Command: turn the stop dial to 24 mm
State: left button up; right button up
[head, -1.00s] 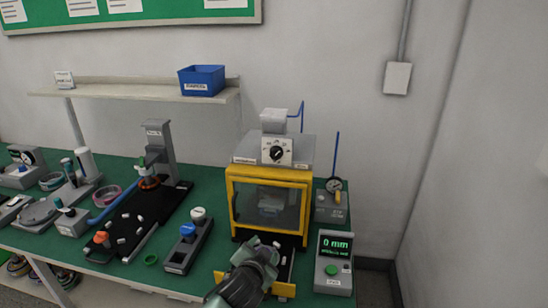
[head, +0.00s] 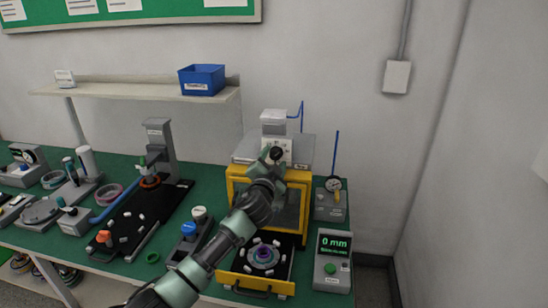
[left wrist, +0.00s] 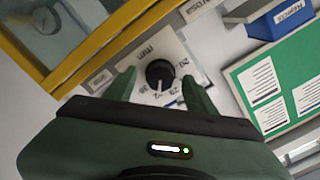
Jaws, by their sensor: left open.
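The stop dial is a black round knob (head: 277,153) on a white scale plate on the upper front of the yellow-framed press. In the left wrist view the knob (left wrist: 160,74) shows a white pointer line, with printed numbers around it too blurred to read surely. My left gripper (head: 277,163) is at the dial; its fingers (left wrist: 160,84) are open, one on either side of the knob, and do not visibly grip it. The small display (head: 335,244) at the right reads 0 mm. My right gripper is not in view.
Below the dial is the yellow press frame (head: 233,213) with a clear window. A yellow-fronted drawer (head: 240,280) is out, holding a round part with a purple centre (head: 264,253). A gauge stand (head: 330,205) stands to the right. A blue bin (head: 202,80) sits on the shelf.

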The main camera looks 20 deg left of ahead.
pick_arm(q)
jog(key=shift+w, duration=0.25)
grip_shut()
